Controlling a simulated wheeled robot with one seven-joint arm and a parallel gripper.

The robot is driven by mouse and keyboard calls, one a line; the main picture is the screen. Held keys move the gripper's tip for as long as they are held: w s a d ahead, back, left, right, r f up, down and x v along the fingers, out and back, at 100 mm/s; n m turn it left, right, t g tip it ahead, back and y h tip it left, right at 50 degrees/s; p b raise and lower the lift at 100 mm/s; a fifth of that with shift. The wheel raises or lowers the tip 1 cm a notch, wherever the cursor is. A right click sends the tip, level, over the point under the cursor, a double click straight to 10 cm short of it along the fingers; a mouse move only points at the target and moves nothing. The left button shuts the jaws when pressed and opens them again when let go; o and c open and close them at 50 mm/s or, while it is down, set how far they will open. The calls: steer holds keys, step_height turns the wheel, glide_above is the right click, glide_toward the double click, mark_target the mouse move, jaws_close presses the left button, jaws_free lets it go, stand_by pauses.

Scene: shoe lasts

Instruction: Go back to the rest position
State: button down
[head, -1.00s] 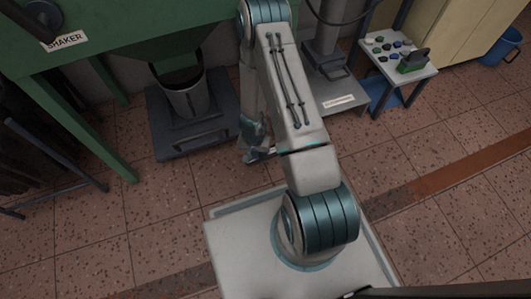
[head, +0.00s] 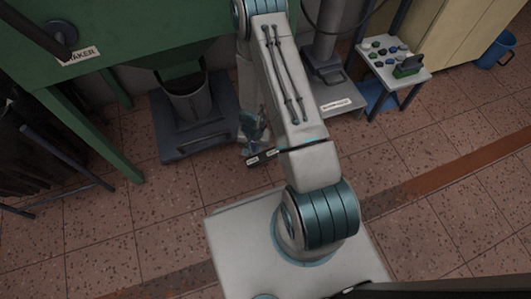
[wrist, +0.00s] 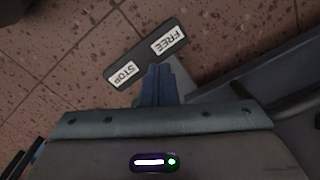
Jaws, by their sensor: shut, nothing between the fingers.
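My gripper (head: 247,147) hangs low at the end of my arm, partly hidden behind the arm links in the head view. In the wrist view its two fingers (wrist: 158,84) are together with nothing between them. A dark plate (wrist: 145,57) with white labels reading FREE and STOP shows just beyond the fingertips. The same plate (head: 262,157) is beside the gripper in the head view. I cannot tell whether the fingers touch it.
A green shaker frame (head: 105,90) stands at the left, with a dark bin (head: 190,104) on a low base under its chute. A grey pedestal machine (head: 325,70) and a small table (head: 412,76) with coloured pieces stand to the right.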

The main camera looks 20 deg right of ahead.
stand_by(0.5)
steer(key=w+a+r+n+t+y+p, duration=0.15)
steer(key=r+p, duration=0.75)
steer(key=r, duration=1.2)
steer(key=w+a+r+n+p, duration=0.2)
steer(key=r+p, duration=0.6)
steer(key=r, duration=1.4)
steer(key=s+d+r+p, duration=0.1)
steer(key=s+r+p, duration=0.4)
steer(key=r, duration=0.8)
steer(key=s+d+r+n+t+h+p, duration=0.1)
steer(key=s+r+p, duration=0.5)
steer(key=r, duration=0.7)
steer(key=s+d+r+n+p, duration=0.1)
steer(key=s+r+p, duration=0.5)
steer(key=r, duration=0.7)
steer(key=p, duration=0.2)
steer(key=shift+s+d+r+p, duration=0.15)
steer(key=shift+d+r+p, duration=0.15)
steer(key=shift+p, duration=0.05)
steer(key=shift+h, duration=0.25)
